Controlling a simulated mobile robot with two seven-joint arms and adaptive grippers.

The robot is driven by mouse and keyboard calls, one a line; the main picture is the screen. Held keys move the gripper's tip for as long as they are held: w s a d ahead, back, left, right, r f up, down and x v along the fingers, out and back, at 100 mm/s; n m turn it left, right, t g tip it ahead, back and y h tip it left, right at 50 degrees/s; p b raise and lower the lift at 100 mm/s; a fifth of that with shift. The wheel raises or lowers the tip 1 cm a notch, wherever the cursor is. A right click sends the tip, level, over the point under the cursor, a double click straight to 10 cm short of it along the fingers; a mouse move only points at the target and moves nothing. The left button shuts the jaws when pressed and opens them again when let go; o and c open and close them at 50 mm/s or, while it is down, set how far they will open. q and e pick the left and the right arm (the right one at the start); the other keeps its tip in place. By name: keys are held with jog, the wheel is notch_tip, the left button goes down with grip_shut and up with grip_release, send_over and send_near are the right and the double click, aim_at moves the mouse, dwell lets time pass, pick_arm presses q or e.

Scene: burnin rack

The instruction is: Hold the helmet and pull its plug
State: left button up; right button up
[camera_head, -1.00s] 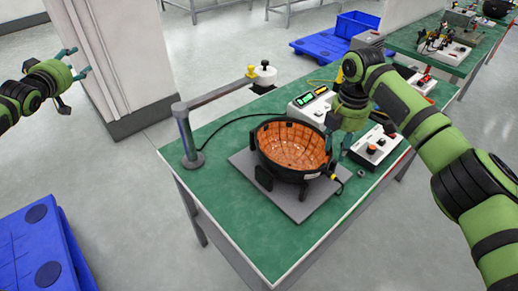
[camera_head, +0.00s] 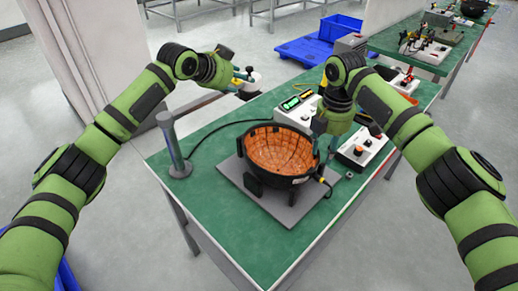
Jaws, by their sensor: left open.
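The helmet (camera_head: 283,153), an upturned dark shell with an orange inner face, rests on a grey plate (camera_head: 284,208) on the green table. A dark plug with a yellow band (camera_head: 322,182) shows at its right side, with a dark cable beyond. My right gripper (camera_head: 325,148) points down at the helmet's right rim. Its fingers overlap the rim in the picture, and whether they grip it is unclear.
A box with lit green displays (camera_head: 296,104) and a control box with a knob (camera_head: 361,150) stand behind and right of the helmet. The table's front is clear.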

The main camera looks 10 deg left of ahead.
pick_arm(q)
jog(key=s+d+f+m+g+y, duration=0.2)
jog(key=s+d+f+m+g, duration=0.25)
jog(key=f, duration=0.35)
jog(key=m+g+y, duration=0.3)
jog(key=m, duration=0.2)
send_over(259, 167)
jog(key=shift+n, duration=0.25)
jog(key=x, duration=0.3)
jog(key=s+x, duration=0.1)
jog(key=x, duration=0.2)
jog(key=shift+s+d+f, duration=0.1)
jog(key=shift+s+d, duration=0.05)
jog(key=shift+s+f+g, duration=0.2)
jog(key=shift+s+g, duration=0.05)
jog(key=shift+s, duration=0.05)
jog(key=shift+s+f, duration=0.1)
jog(key=shift+f, duration=0.25)
jog(key=shift+w+f, duration=0.2)
jog(key=shift+f, duration=0.85)
jog(key=shift+w+f, duration=0.2)
jog(key=shift+f, duration=0.85)
jog(key=shift+w+f, duration=0.2)
jog(key=shift+f, duration=0.8)
grip_shut()
jog(key=shift+a, duration=0.2)
